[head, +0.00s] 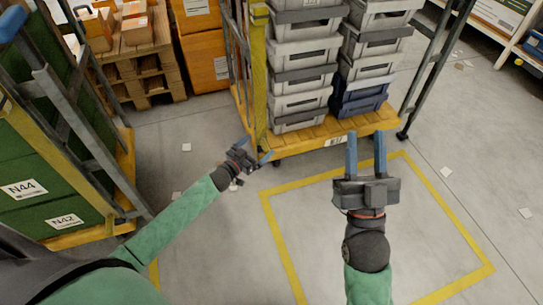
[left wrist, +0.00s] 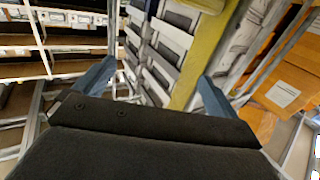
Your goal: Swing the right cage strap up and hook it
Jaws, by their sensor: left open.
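The right cage holds stacked grey totes on a yellow base (head: 320,133). A yellow strap (head: 258,75) hangs down the cage's left front side, its upper end cut off by the frame. My left gripper (head: 257,149) is open and empty, low by the cage's front left corner, near the strap's lower part. In the left wrist view the strap (left wrist: 206,55) runs beyond the fingers, near the right one; I cannot tell whether they touch. My right gripper (head: 366,146) is open and empty, in front of the cage's base. No hook can be made out.
A second cage with green boxes (head: 30,185) stands at the left. Orange boxes (head: 207,60) and a wooden pallet (head: 140,75) are behind. A yellow floor outline (head: 282,250) surrounds clear floor. A shelf (head: 500,22) is at the far right.

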